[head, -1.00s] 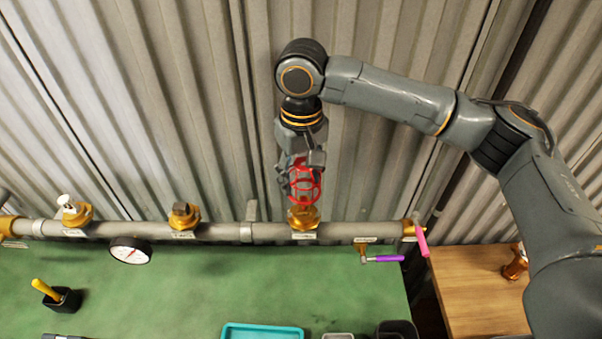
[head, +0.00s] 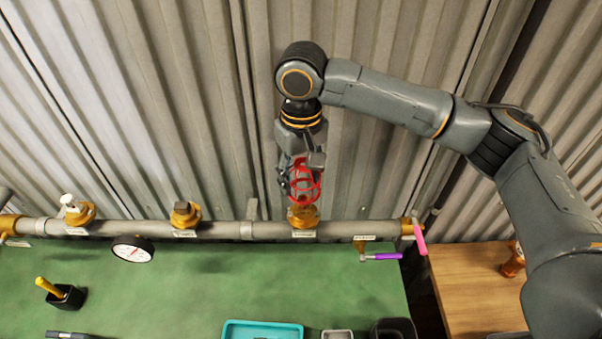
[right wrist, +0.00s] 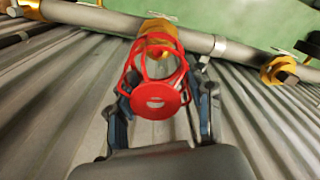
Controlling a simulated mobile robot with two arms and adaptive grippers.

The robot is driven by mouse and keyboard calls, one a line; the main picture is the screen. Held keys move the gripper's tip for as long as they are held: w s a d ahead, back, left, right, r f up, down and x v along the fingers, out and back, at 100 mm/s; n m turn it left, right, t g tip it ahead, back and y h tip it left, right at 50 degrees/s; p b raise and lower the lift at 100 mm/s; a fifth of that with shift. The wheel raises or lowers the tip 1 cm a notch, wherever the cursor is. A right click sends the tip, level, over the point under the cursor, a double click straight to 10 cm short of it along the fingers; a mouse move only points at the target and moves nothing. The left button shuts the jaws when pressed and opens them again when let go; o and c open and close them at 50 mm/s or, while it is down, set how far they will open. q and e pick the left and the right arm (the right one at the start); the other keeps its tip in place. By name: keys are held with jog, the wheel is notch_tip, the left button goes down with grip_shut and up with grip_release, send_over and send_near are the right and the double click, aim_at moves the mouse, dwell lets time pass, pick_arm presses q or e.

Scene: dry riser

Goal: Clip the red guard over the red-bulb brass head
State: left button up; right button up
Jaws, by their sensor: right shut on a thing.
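The red guard (head: 306,186) is an open wire cage, held by my right gripper (head: 301,180), which is shut on it. In the right wrist view the guard (right wrist: 157,98) sits between the fingers of the right gripper (right wrist: 160,100), its round top plate towards the camera. The brass head (head: 303,218) stands on the grey pipe right below the guard; in the right wrist view its brass (right wrist: 158,30) and a small red part show through the cage. The guard's lower end is at the head's top; I cannot tell whether it is seated. My left gripper is not in view.
The grey pipe (head: 345,228) runs across, with other brass fittings (head: 185,214), a gauge (head: 133,249), a purple-handled valve (head: 382,257) and a pink lever (head: 419,237). The green bench (head: 200,285) holds a teal tray (head: 262,329). Corrugated wall stands behind.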

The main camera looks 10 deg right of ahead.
aim_at(301, 160)
jog(key=shift+f+b, duration=0.7)
jog(key=shift+f, duration=3.2)
jog(key=o, duration=1.2)
jog(key=shift+o, duration=0.2)
jog(key=shift+r, duration=0.15)
notch_tip(301, 160, up, 12)
jog(key=shift+f, duration=0.1)
jog(key=shift+s+f, duration=0.1)
